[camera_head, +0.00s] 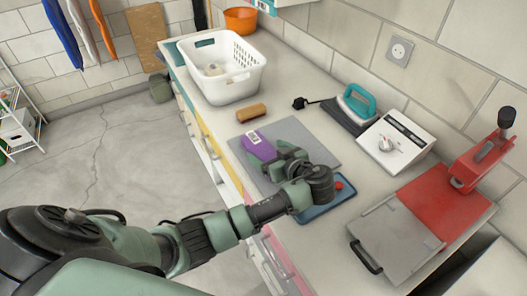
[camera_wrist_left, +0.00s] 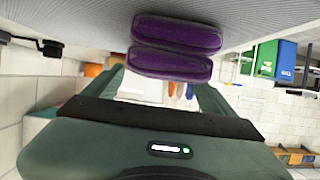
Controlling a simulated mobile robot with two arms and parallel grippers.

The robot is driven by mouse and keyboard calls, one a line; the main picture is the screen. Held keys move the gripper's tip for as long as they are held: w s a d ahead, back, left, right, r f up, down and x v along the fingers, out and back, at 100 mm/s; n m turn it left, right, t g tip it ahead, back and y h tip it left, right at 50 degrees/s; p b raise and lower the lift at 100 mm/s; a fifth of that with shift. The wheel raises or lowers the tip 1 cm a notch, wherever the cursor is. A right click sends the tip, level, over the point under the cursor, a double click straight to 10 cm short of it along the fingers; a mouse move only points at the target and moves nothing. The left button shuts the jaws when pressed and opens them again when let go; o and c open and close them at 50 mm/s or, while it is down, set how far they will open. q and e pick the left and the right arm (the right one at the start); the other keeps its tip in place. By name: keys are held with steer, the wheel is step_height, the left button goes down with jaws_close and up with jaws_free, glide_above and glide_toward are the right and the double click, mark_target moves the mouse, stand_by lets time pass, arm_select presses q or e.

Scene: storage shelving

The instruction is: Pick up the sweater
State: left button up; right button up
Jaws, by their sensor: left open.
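The sweater (camera_head: 258,145) is a small purple folded bundle with a white label, lying on a grey mat (camera_head: 318,144) on the counter. In the left wrist view the sweater (camera_wrist_left: 175,48) shows as two purple folded layers, just beyond the fingers. My left gripper (camera_head: 281,163) is low over the mat, close to the right side of the sweater, with its fingers pointing toward it. The left gripper (camera_wrist_left: 164,85) is open with nothing between its fingers. Whether a finger touches the sweater I cannot tell. My right gripper is not in view.
A white laundry basket (camera_head: 222,85) and a brown block (camera_head: 251,112) stand behind the mat. A teal iron (camera_head: 357,102), a white device with a dial (camera_head: 402,137) and a red press (camera_head: 443,205) are to the right. A blue tray (camera_head: 329,204) lies under my wrist.

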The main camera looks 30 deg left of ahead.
mark_target(263, 149)
arm_select(q)
steer(key=x, duration=0.3)
steer(key=shift+a+f, duration=0.15)
steer(key=shift+a, duration=0.05)
steer(key=shift+d, duration=0.1)
steer(key=shift+c, duration=0.6)
steer(key=c, duration=1.5)
steer(key=shift+c, duration=0.6)
steer(key=shift+r, duration=0.2)
